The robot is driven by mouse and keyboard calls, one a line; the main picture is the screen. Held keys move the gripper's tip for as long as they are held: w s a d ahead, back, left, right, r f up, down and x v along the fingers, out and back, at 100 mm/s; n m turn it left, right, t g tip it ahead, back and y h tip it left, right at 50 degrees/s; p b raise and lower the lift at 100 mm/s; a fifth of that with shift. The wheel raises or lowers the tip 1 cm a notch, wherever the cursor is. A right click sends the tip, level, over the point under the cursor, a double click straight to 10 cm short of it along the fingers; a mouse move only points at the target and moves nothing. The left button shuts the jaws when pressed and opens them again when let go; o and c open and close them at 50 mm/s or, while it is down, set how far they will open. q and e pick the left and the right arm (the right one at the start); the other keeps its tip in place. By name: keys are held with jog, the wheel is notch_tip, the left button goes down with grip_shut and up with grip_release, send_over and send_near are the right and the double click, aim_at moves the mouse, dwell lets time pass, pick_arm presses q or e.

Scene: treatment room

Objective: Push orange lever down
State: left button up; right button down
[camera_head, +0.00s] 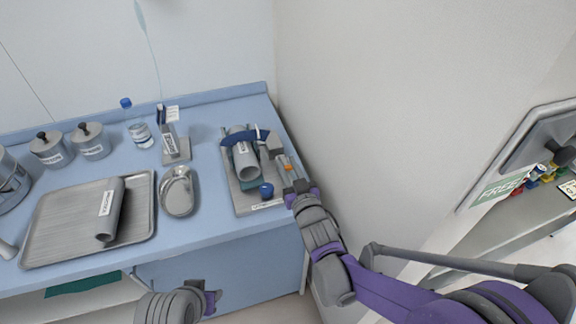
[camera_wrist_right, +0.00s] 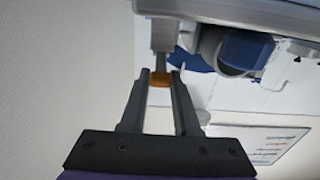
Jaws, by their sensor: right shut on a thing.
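The orange lever (camera_wrist_right: 160,79) shows in the right wrist view between the fingertips of my right gripper (camera_wrist_right: 162,82), which is shut on it. In the head view a small orange patch of the lever (camera_head: 287,164) shows at the right side of a grey device (camera_head: 242,205) with a blue curved part and a blue knob (camera_head: 266,190). My right gripper (camera_head: 292,172) reaches it from the lower right and hides part of it. Part of my left arm shows at the bottom of the head view, but its fingertips cannot be made out.
On the blue counter (camera_head: 215,225) left of the device stand a kidney dish (camera_head: 177,192), a labelled stand (camera_head: 176,150), a bottle (camera_head: 140,132), two lidded jars (camera_head: 92,142) and a metal tray (camera_head: 70,240) with a grey cylinder. A wall rises close on the right.

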jog(key=shift+s+f+t+b, duration=0.1)
jog(key=shift+f+t+b, duration=0.55)
jog(key=shift+b, duration=0.95)
jog(key=shift+t+y+b, duration=0.25)
jog(key=shift+y+b, duration=0.05)
jog(key=shift+r, duration=0.1)
jog(key=c, duration=0.6)
grip_release()
jog(key=shift+c, duration=0.2)
jog(key=v, duration=1.1)
jog(key=shift+b, duration=0.45)
